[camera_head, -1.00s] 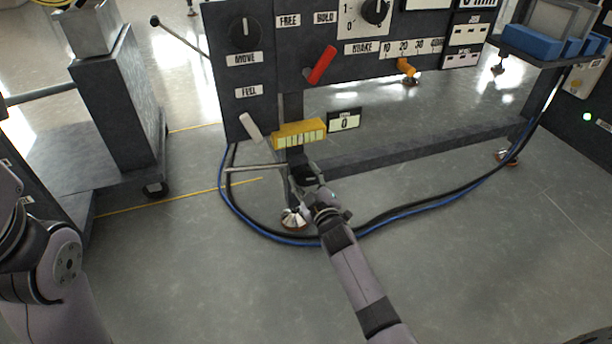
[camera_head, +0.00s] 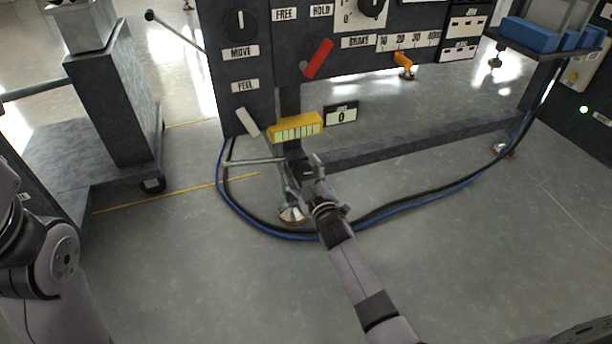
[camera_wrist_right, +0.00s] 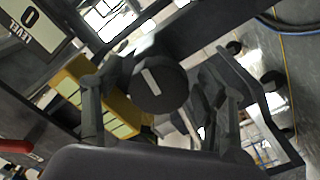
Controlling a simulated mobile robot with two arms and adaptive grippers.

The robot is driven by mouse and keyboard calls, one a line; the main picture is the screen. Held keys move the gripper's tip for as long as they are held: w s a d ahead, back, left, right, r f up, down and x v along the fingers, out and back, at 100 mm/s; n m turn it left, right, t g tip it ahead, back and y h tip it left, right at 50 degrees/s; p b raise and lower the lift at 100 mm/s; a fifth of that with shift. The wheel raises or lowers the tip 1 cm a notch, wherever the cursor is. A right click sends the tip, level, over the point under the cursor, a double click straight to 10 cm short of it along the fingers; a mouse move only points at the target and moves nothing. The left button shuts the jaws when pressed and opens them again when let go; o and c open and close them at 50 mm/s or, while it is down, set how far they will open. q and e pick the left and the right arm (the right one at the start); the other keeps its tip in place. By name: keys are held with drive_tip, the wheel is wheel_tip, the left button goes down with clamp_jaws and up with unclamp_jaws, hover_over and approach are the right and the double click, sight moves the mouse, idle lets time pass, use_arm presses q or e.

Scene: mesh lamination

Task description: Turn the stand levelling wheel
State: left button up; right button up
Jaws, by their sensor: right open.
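The levelling wheel is a dark round knob (camera_wrist_right: 158,88) with a white bar mark, in the right wrist view. My right gripper (camera_wrist_right: 163,75) is open, with one finger on each side of the knob; I cannot tell whether either finger touches it. In the head view my right gripper (camera_head: 305,167) is at the stand's leg, just below the yellow level block (camera_head: 295,127), and largely hides the knob. My left gripper is out of view.
Blue and black cables (camera_head: 385,212) loop across the floor around the stand's foot (camera_head: 291,215). A grey lever (camera_head: 248,122), a red lever (camera_head: 318,58) and an orange handle (camera_head: 403,59) are on the panel above. The floor in front is clear.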

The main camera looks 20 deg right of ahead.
drive_tip(key=s, duration=1.2)
drive_tip(key=shift+d, duration=0.25)
